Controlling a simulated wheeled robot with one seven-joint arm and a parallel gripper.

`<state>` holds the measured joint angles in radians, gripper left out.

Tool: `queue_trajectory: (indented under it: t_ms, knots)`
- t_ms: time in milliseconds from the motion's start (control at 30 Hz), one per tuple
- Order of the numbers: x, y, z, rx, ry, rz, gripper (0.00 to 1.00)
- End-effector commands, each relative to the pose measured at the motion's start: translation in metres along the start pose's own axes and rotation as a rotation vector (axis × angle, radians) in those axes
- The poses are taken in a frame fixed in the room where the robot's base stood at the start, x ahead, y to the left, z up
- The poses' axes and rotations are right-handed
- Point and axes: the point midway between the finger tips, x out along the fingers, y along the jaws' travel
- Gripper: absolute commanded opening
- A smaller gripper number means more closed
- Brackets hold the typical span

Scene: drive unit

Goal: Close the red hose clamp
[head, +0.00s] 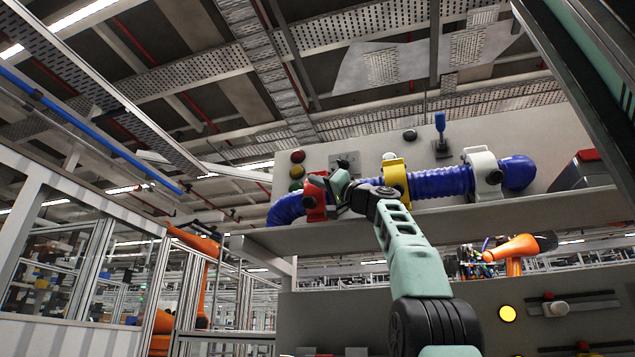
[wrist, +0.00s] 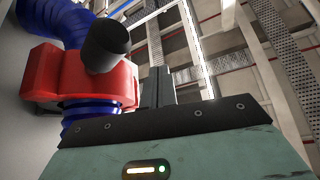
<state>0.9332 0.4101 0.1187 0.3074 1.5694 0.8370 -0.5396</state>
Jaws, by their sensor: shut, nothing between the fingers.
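The red hose clamp (head: 317,208) sits around the blue ribbed hose (head: 440,181) near its left bend. In the wrist view the red clamp (wrist: 112,84) fills the left side, with a dark cylindrical knob (wrist: 106,44) standing out from it. My gripper (head: 339,182) is at the right side of the red clamp in the head view and partly covers it. In the wrist view its fingers (wrist: 157,88) are shut and empty, just right of the knob and clamp. I cannot tell whether they touch the clamp, or how far the clamp is open.
A yellow clamp (head: 396,182) and a white clamp (head: 486,176) sit farther right on the hose. Colored buttons (head: 297,171) and a blue-handled lever (head: 440,128) are on the panel behind. The shelf edge (head: 520,210) runs below the hose. Left of the hose is open space.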

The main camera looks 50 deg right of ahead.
Motion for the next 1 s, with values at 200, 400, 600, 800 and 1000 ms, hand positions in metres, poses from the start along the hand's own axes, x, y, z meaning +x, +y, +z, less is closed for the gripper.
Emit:
queue_trajectory:
  t_ms: [200, 400, 600, 800, 1000]
  knots:
    - [0.016, -0.009, -0.024, -0.001, 0.001, -0.001, 0.0]
    - [0.033, -0.018, -0.048, 0.0, 0.001, -0.001, 0.0]
    - [0.046, -0.024, -0.067, 0.001, 0.0, 0.0, 0.0]
    - [0.052, -0.028, -0.076, 0.0, 0.0, 0.0, 0.0]
    - [0.053, -0.028, -0.078, 0.0, 0.0, 0.0, 0.0]
